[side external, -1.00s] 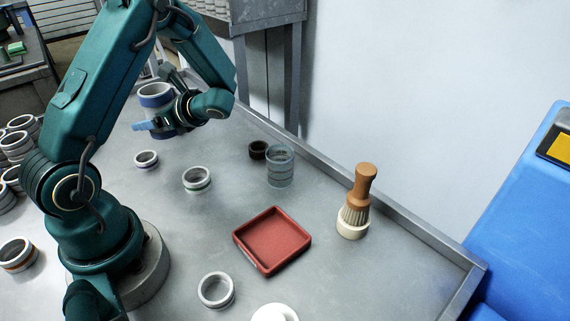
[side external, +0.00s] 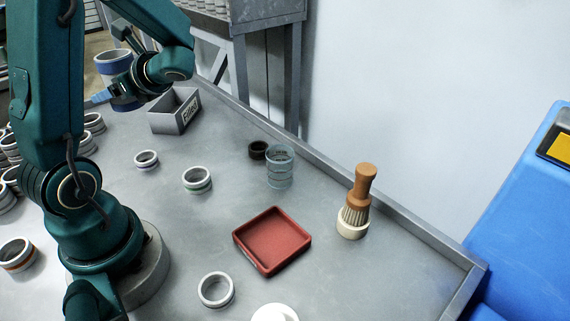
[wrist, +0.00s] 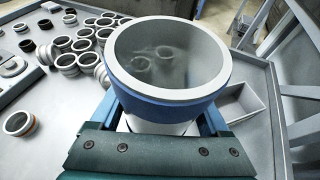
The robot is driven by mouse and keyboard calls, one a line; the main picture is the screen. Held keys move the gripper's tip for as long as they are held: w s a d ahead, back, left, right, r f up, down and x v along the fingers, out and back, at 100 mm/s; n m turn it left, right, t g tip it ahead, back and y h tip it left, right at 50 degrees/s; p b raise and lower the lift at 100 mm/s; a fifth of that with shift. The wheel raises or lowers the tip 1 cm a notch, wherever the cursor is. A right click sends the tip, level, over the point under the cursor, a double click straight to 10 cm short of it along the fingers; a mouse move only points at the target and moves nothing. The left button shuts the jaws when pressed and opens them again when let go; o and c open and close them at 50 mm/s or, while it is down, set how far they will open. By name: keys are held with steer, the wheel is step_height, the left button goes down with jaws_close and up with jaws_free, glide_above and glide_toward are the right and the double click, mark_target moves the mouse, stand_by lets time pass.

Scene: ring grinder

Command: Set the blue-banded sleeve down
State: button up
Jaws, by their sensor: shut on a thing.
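The blue-banded sleeve (wrist: 168,95) is a wide pale ring with a blue band below its rim. My gripper (side external: 115,97) is shut on it, with blue fingers on either side of it. In the side external view the sleeve (side external: 113,66) is upright and held up at the upper left, left of the grey bin (side external: 170,122) with a label reading "Fitted". I cannot tell how far its base is above the bench. In the wrist view the sleeve hides part of the same bin (wrist: 258,121), which is on its right and looks empty.
Several loose rings (wrist: 75,45) crowd the bench's left side. A purple-banded ring (side external: 147,160), a green-banded ring (side external: 197,180), a clear cup (side external: 280,168), a dark ring (side external: 258,150), a red tray (side external: 272,241) and a brush (side external: 365,185) stand nearer. A raised edge (side external: 330,172) bounds the bench.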

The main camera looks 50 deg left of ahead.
steer(key=d+f+n+g+h, duration=0.3)
steer(key=d+n, duration=0.1)
steer(key=d, duration=0.6)
steer(key=d+f+n+g+h, duration=0.3)
steer(key=d+n+h, duration=0.1)
steer(key=d, duration=0.6)
steer(key=d+f+n+g+h, duration=0.2)
steer(key=d+f+n+h, duration=0.2)
steer(key=d, duration=0.6)
steer(key=shift+w+d+n+g, duration=0.35)
steer(key=shift+w+n+g, duration=0.05)
steer(key=w+d+r+n+t+h, duration=0.2)
steer(key=d+n+h, duration=0.3)
steer(key=d, duration=0.2)
steer(key=w+d+r+n+t+h, duration=0.1)
steer(key=d+r+n+h, duration=0.1)
steer(key=d+n+h, duration=0.4)
step_height(320, 180, up, 5)
steer(key=n+t+h, duration=0.4)
steer(key=n+t, duration=0.6)
steer(key=t, duration=0.3)
glide_above(367, 307)
steer(key=shift+f, duration=7.3)
steer(key=shift+f, duration=0.1)
steer(key=o, duration=1.2)
steer(key=shift+o, duration=0.2)
